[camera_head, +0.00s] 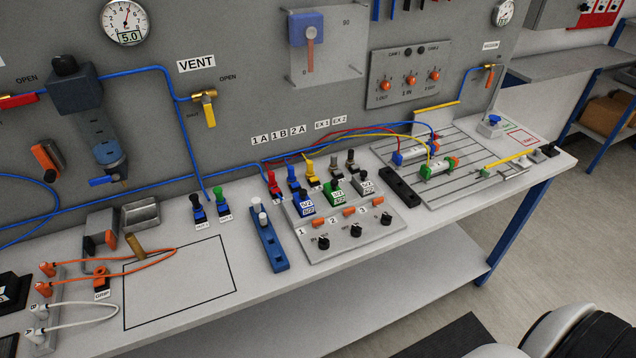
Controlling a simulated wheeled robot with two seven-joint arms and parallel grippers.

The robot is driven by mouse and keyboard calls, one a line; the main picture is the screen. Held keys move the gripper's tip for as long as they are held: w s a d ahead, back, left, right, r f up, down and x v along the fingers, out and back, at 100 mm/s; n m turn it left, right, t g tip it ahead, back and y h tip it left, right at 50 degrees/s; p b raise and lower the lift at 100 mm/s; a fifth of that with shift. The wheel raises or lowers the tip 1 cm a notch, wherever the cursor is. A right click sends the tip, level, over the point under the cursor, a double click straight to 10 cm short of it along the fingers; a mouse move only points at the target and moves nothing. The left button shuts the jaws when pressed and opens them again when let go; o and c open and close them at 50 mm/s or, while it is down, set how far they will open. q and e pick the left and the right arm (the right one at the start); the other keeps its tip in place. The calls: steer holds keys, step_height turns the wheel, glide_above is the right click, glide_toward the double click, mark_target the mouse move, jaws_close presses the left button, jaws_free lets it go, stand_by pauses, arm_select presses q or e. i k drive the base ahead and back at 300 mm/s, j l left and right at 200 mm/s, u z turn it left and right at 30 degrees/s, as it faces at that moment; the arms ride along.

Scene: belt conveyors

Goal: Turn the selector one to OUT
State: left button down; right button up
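A light grey sloped control panel (345,245) sits on the bench, with labels 1, 2 and 3 along it. Below label 1 is a small black knob (323,243), which appears to be selector one; its marking and pointer direction are too small to read. Two similar black knobs, the middle one (356,231) and the right one (386,218), stand to its right. Orange pieces sit above the knobs, the leftmost (319,222) beside label 1. Neither of my grippers is in view, and nothing touches the knobs.
Valve blocks with coloured tops, such as the green one (333,195), stand behind the knobs with hoses. A blue block (270,248) stands left of the panel. A wall plate (407,75) carries orange indicators. The black-outlined bench area (180,285) is mostly clear.

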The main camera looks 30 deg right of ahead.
mark_target(323, 244)
steer(key=z, duration=1.05)
steer(key=k+l+u, duration=0.2)
steer(key=l, duration=0.2)
steer(key=k+l+u, duration=0.1)
steer(key=l+u, duration=0.15)
steer(key=l, duration=0.15)
